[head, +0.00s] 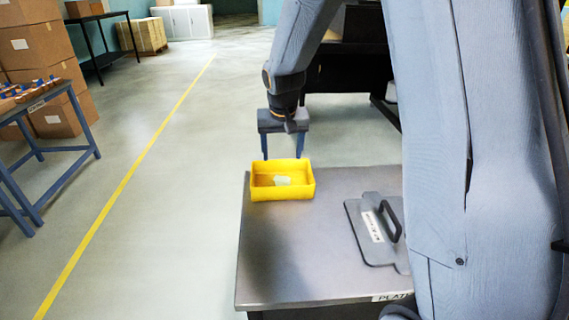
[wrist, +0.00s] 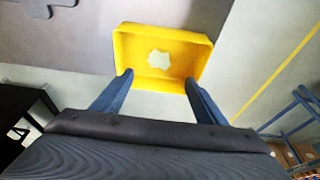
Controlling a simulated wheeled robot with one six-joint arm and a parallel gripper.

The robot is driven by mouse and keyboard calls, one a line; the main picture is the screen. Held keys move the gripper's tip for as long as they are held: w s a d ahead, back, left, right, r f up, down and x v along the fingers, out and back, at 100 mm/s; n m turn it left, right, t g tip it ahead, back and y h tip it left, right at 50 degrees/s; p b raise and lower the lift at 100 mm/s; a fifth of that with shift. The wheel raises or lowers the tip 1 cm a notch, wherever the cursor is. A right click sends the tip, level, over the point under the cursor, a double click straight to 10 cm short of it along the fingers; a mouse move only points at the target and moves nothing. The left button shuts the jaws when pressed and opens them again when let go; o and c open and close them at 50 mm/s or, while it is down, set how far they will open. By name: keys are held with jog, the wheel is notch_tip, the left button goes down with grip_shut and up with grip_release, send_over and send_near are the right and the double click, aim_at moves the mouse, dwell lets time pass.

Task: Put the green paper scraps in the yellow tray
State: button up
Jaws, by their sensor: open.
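The yellow tray (head: 283,193) stands at the far left corner of the grey table in the head view. A pale, whitish-green scrap (head: 282,180) lies flat on its floor; it also shows in the wrist view (wrist: 159,59) inside the tray (wrist: 165,32). I cannot tell whether it is one piece or several. My gripper (head: 282,159) is open and points down at the tray's far edge. In the wrist view my fingers (wrist: 158,76) are spread wide on either side of the tray's near wall, with nothing between them. The fingertips' height over the rim is unclear.
The grey table (head: 290,255) has bare room in front of the tray. A grey plate with a black handle (head: 378,230) lies on its right side. A blue-legged bench (head: 45,115) and stacked cartons (head: 35,45) stand at left, past a yellow floor line (head: 125,180).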

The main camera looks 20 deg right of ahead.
jog(key=s+f+n+g, duration=0.2)
jog(key=s, duration=2.5)
jog(key=shift+d+g+y, duration=0.35)
jog(key=shift+g+y, duration=0.05)
jog(key=shift+s+f, duration=0.1)
